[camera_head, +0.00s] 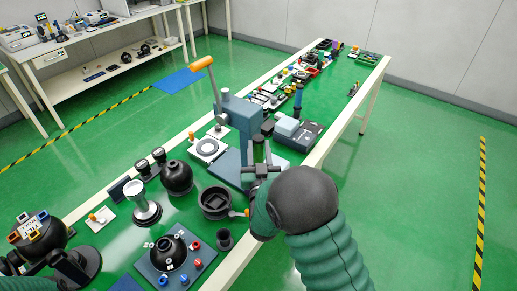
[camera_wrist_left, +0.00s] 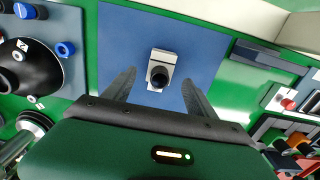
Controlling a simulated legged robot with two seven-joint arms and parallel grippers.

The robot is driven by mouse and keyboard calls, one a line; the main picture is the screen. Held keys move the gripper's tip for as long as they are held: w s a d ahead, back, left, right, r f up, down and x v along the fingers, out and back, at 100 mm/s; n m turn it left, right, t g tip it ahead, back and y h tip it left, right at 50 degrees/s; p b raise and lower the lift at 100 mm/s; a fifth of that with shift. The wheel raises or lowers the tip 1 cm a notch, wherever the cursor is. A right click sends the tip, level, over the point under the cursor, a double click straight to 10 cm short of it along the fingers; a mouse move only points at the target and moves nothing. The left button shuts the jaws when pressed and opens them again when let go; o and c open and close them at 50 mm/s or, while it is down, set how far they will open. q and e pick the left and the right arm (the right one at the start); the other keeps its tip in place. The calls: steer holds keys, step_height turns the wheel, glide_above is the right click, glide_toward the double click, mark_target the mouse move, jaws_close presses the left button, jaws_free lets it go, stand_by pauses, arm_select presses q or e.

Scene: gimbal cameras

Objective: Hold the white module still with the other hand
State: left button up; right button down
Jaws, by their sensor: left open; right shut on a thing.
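In the left wrist view, a small white module (camera_wrist_left: 162,60) with a black round part on its near side stands on a blue mat (camera_wrist_left: 205,45). My left gripper (camera_wrist_left: 159,77) is open, its two fingers on either side of the module, with visible gaps. Whether the fingers are down at its height I cannot tell. In the head view I cannot make out the left fingers or the module. My right gripper (camera_head: 260,153) is beside the grey press (camera_head: 241,112), its jaws shut on a small dark thing (camera_head: 259,144) that is partly hidden.
A black dome on a blue plate (camera_head: 165,279) with red and blue knobs, a silver-topped stand (camera_head: 146,214), a black ball (camera_head: 176,177) and a black round cup (camera_head: 215,201) crowd the near bench. Blue-grey boxes (camera_head: 298,131) stand beyond the right gripper.

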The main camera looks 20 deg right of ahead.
arm_select(q)
steer(key=shift+f, duration=2)
steer(key=c, duration=1.4)
steer(key=o, duration=1.4)
step_height(320, 180, up, 12)
steer(key=shift+w, duration=0.1)
